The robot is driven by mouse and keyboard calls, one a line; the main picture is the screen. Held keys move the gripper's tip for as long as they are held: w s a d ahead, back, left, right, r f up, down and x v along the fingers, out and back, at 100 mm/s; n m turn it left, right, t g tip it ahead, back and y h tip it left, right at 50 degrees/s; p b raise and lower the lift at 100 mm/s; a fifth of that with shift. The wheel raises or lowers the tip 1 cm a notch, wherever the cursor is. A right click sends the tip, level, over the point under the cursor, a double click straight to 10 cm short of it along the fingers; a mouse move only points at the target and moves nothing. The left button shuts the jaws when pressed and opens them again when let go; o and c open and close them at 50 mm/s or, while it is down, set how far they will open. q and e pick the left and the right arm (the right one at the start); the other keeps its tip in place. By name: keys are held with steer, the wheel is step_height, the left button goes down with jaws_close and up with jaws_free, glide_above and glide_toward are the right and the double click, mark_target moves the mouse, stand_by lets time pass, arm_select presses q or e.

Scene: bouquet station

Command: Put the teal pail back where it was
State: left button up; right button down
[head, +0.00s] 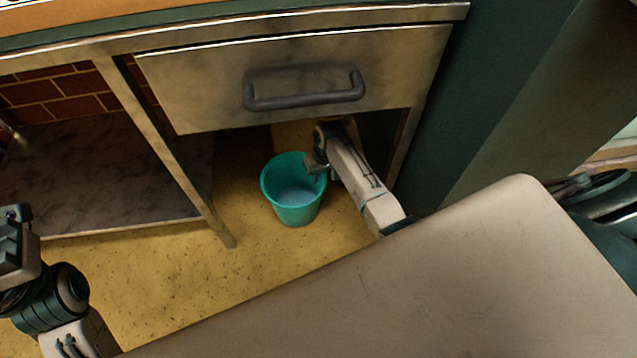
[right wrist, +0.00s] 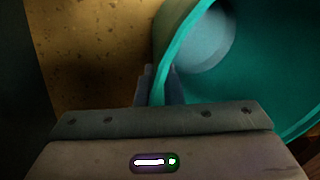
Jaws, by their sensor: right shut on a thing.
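The teal pail (head: 290,208) is upright and looks empty, at or just above the yellow floor in the open space below the drawer. I cannot tell if its base touches the floor. My right gripper (head: 318,168) is shut on the right side of the pail's rim. In the right wrist view the fingers (right wrist: 160,85) pinch the rim of the pail (right wrist: 262,75), whose inside opens to the right. My left gripper (head: 14,245) is partly in view at the left edge, away from the pail; its fingertips are not clear.
A metal drawer (head: 300,75) with a dark handle (head: 305,98) is closed above the pail. A table leg (head: 180,165) stands left of it, beside a low dark shelf (head: 90,180). A green cabinet side (head: 480,110) rises at the right. The floor (head: 190,280) in front is clear.

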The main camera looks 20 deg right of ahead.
step_height(320, 180, down, 2)
steer(key=shift+f+b, duration=0.25)
steer(key=shift+b, duration=0.25)
steer(key=shift+r, duration=0.1)
steer(key=c, duration=1.9)
jaws_free()
steer(key=shift+f, duration=0.2)
steer(key=o, duration=0.3)
steer(key=shift+o, duration=0.2)
